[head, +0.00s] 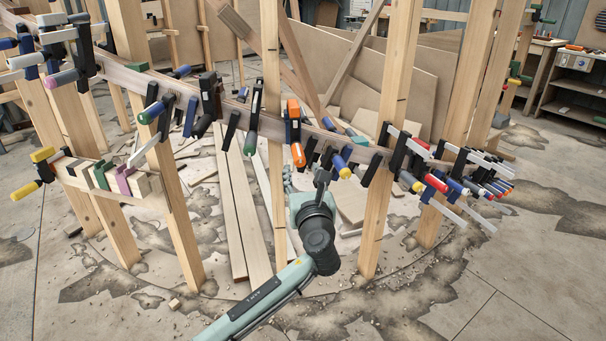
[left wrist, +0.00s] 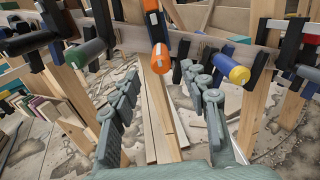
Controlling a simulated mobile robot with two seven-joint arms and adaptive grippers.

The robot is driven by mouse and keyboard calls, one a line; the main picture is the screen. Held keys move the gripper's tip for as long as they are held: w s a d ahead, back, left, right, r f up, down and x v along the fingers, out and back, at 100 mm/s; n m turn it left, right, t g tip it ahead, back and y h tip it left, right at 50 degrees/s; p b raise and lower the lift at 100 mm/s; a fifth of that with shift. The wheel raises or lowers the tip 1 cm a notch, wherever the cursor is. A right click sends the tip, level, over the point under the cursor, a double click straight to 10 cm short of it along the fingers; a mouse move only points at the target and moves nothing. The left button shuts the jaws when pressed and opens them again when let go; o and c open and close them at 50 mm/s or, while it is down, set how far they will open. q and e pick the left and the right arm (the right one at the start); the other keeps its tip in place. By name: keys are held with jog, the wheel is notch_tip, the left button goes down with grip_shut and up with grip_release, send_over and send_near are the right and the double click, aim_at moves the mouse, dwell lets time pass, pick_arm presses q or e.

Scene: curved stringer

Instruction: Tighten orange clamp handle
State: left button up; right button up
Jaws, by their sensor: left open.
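The orange clamp handle (head: 298,155) hangs below the curved wooden stringer (head: 240,108) near the middle of the head view. In the left wrist view the orange handle (left wrist: 160,60) shows at upper centre, ahead of and between my fingers. My left gripper (head: 305,186) is just below the handle in the head view. In the left wrist view its two fingers (left wrist: 162,98) are spread apart with nothing between them. The handle appears beyond the fingertips, and I see no contact. My right gripper does not show.
A clamp with a blue and yellow handle (left wrist: 231,67) sits close right of the orange one. A green-handled clamp (left wrist: 84,53) is to its left. Wooden posts (head: 388,130) stand on both sides. More clamps crowd the stringer's right end (head: 470,180). Loose boards lie below.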

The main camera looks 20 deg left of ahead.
pick_arm(q)
jog(key=shift+s, duration=0.1)
jog(key=shift+v, duration=2.75)
